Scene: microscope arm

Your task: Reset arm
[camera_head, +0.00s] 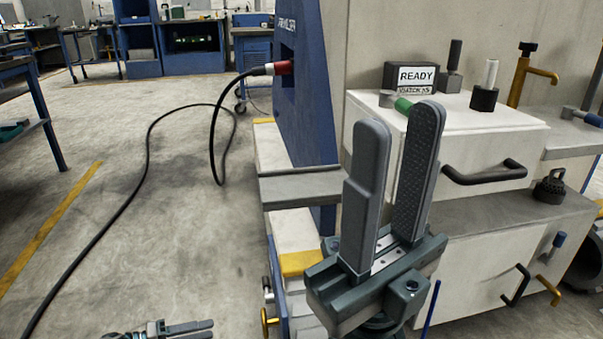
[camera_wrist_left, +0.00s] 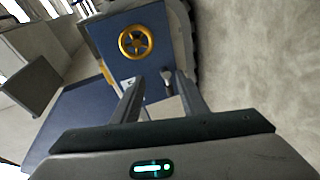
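My right gripper (camera_head: 395,135) stands large in front of the head camera, fingers pointing up, with a gap between them and nothing held. My left gripper (camera_head: 208,328) is at the bottom left edge of the head view, mostly cut off. In the left wrist view its fingers (camera_wrist_left: 158,82) are apart and empty. Beyond them is a blue panel (camera_wrist_left: 105,35) with a yellow handwheel (camera_wrist_left: 135,42). A small grey lever (camera_wrist_left: 167,78) shows between the fingertips, apparently beyond them. A yellow handle (camera_head: 267,318) shows low on the machine in the head view. I cannot identify the microscope arm.
A pale cabinet (camera_head: 470,255) with black handles stands at right, behind my right gripper. A READY sign (camera_head: 416,77) and several knobs and levers are on top. A blue machine (camera_head: 305,100) has a red plug (camera_head: 283,67) and black cable. The floor (camera_head: 110,240) at left is otherwise open.

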